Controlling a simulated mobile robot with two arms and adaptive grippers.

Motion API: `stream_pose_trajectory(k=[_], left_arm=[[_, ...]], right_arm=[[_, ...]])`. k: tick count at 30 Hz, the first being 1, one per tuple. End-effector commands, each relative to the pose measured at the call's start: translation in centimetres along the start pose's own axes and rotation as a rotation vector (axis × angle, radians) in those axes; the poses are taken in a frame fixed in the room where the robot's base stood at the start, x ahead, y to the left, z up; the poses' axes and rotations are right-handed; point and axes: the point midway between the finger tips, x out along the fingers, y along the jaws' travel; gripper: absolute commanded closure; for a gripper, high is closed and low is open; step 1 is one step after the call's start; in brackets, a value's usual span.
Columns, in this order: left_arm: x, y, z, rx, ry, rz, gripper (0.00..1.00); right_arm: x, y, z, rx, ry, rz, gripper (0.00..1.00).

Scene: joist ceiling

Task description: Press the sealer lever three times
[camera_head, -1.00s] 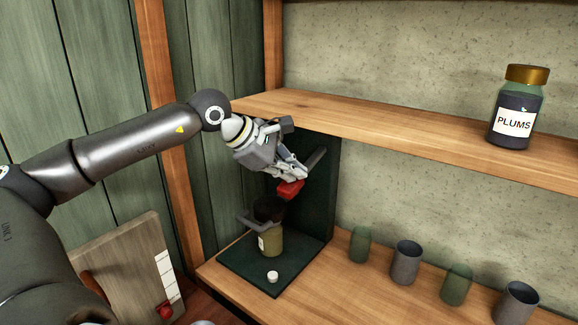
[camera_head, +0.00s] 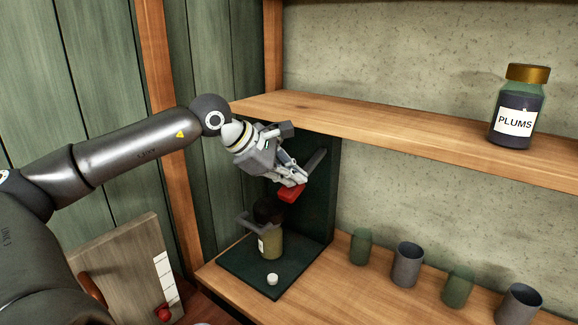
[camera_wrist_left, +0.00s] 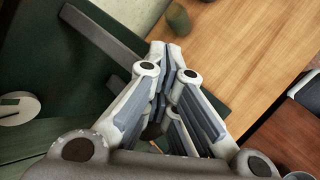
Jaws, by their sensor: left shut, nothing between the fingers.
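The sealer stands on the lower shelf, with a dark green base (camera_head: 290,287) and a dark upright back. Its grey lever (camera_head: 316,160) slants down to a red handle (camera_head: 291,193); the lever bar also shows in the left wrist view (camera_wrist_left: 100,35). A jar (camera_head: 270,243) with a pale label stands on the base under the dark sealing head (camera_head: 268,210). My left gripper (camera_head: 298,180) is shut and empty, its fingertips right above the red handle; I cannot tell if they touch it. In the left wrist view the shut fingers (camera_wrist_left: 160,75) hide the handle. My right gripper is not in view.
A small white knob (camera_head: 272,279) sits at the base's front. Several green and grey cups, one a grey cup (camera_head: 408,265), stand to the right. A plums jar (camera_head: 516,108) stands on the upper shelf (camera_head: 400,138). A wooden board (camera_head: 125,270) leans at the lower left.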

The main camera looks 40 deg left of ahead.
Motion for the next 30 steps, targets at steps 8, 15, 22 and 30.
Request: stream_pose_trajectory(k=[8,15,22,30], left_arm=[[0.1,-0.1,-0.1,-0.001,0.001,-0.003,1.0],[-0.7,0.5,0.5,-0.001,0.001,-0.002,1.0],[-1.7,1.2,1.2,-0.001,0.001,-0.001,1.0],[-2.8,2.1,2.0,-0.001,0.0,-0.001,1.0]], right_arm=[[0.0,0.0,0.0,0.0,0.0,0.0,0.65],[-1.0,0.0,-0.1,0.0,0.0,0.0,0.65],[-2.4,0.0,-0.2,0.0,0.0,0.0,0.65],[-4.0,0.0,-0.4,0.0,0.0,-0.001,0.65]])
